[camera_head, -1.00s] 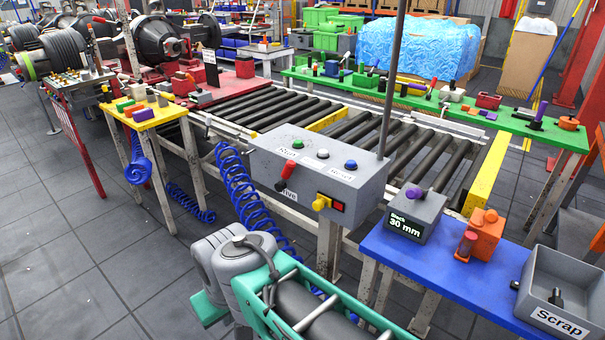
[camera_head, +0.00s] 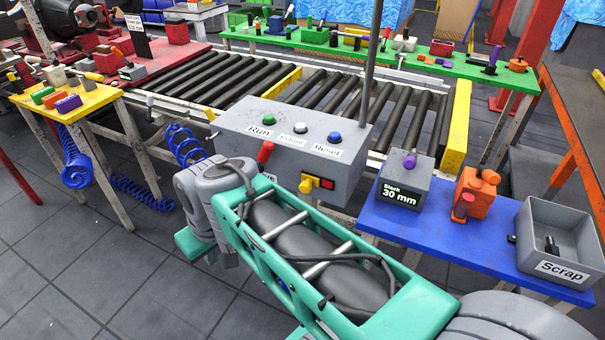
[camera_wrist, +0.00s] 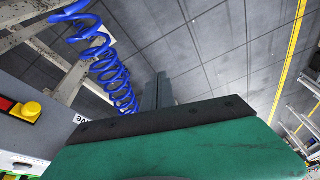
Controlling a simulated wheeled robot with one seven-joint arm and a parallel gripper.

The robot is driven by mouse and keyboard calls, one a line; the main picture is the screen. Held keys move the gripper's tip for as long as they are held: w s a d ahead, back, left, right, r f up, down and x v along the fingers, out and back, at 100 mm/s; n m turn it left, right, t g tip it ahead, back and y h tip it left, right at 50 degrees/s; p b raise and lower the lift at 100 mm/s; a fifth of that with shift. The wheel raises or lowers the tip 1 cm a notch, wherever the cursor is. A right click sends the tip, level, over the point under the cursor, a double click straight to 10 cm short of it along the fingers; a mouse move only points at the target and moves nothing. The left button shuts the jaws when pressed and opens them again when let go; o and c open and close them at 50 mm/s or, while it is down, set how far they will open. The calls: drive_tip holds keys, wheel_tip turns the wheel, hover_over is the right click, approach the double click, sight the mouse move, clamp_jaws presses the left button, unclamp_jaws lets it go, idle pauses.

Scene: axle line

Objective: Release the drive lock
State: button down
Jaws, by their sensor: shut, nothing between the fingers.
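The grey control box (camera_head: 240,130) stands beside the roller line. A red-handled lever (camera_head: 265,152) is on its front, above a label partly hidden by my arm and ending in "ive"; the lever's lower end is hidden too. The knob also shows in the wrist view (camera_wrist: 30,110) at the left edge, with part of the label. My gripper (camera_wrist: 158,90) shows as grey fingers beyond the green housing, shut and empty, apart from the box. In the head view I cannot make it out behind my arm.
Blue coiled hose (camera_head: 185,145) hangs close by my wrist. A blue table (camera_head: 425,235) to the right bears a grey 30 mm block (camera_head: 405,185), an orange fixture (camera_head: 474,192) and a scrap bin (camera_head: 560,268). Open floor (camera_head: 110,285) lies at the left front.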

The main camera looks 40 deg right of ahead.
drive_tip(key=w+d+r+n+y, duration=0.1)
drive_tip(key=w+d+r, duration=0.4)
drive_tip(key=w+d, duration=0.3)
wheel_tip(320, 180, up, 4)
drive_tip(key=n+t+y+p, duration=0.1)
drive_tip(key=n+t+p, duration=0.1)
drive_tip(key=n, duration=0.1)
hover_over(303, 183)
drive_tip(key=s, duration=0.2)
drive_tip(key=shift+d+f, duration=0.15)
drive_tip(key=shift+d, duration=0.3)
drive_tip(key=shift+w+a+f+b, duration=0.15)
drive_tip(key=shift+w+f+b, duration=0.2)
drive_tip(key=shift+f, duration=1.55)
drive_tip(key=shift+w+a+f+b, duration=0.2)
drive_tip(key=shift+w+f, duration=0.1)
drive_tip(key=shift+f, duration=1.6)
drive_tip(key=shift+w+a+f+b, duration=0.1)
drive_tip(key=shift+w+f+b, duration=0.25)
drive_tip(key=shift+f, duration=1.55)
